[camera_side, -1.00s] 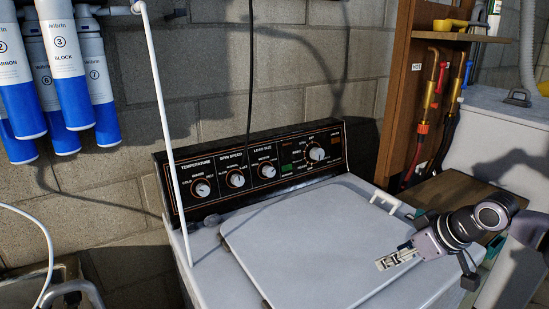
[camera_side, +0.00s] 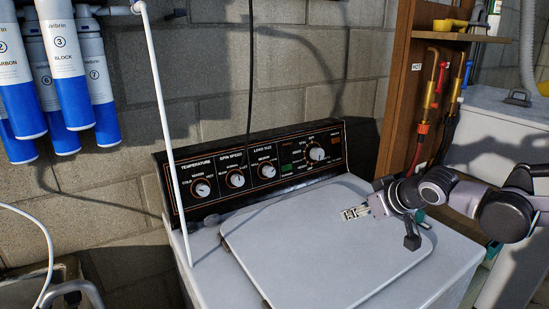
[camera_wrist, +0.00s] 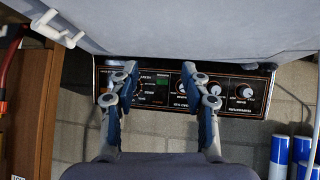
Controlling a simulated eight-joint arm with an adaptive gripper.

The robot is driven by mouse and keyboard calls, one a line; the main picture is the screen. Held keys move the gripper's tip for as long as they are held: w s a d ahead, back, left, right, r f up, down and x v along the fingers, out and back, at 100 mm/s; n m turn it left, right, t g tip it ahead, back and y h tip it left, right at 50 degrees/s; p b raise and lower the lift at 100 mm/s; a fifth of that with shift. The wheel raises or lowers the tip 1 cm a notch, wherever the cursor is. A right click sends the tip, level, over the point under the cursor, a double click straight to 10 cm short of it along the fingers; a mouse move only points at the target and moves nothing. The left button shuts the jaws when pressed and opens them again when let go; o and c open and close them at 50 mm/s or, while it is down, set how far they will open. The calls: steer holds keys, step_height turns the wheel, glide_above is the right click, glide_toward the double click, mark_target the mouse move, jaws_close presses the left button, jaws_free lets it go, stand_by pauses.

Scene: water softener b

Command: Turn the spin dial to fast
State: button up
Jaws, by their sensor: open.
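The spin speed dial (camera_side: 235,178) is a round white knob on the black control panel of the washer, second from the left in the side view. In the wrist view, which is upside down, the spin dial (camera_wrist: 215,88) shows just right of the right finger. My gripper (camera_side: 352,212) is open and empty over the right part of the washer lid, to the right of and in front of the dial, apart from the panel. In the wrist view my gripper (camera_wrist: 160,68) has its two fingers spread, partly covering the panel.
The temperature dial (camera_side: 202,189), load size dial (camera_side: 267,171) and a larger cycle dial (camera_side: 317,153) share the panel. A white pipe (camera_side: 165,120) stands upright before the panel's left end. The washer lid (camera_side: 310,245) is flat and clear. A wooden cabinet (camera_side: 395,110) stands right.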

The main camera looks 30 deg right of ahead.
steer(key=w+a+r+t, duration=0.1)
steer(key=w+a+t, duration=0.15)
steer(key=w, duration=0.45)
steer(key=w+a+r+t, duration=0.1)
steer(key=w+a, duration=0.3)
steer(key=w, duration=0.3)
steer(key=n+t+y, duration=0.1)
steer(key=t+y, duration=0.1)
steer(key=t, duration=0.1)
glide_toward(240, 181)
steer(key=shift+g, duration=0.25)
steer(key=x, duration=0.9)
steer(key=shift+w+r, duration=0.15)
steer(key=shift+r, duration=0.05)
steer(key=shift+w, duration=0.25)
steer(key=shift+c, duration=0.9)
steer(key=shift+s, duration=0.1)
steer(key=c, duration=0.5)
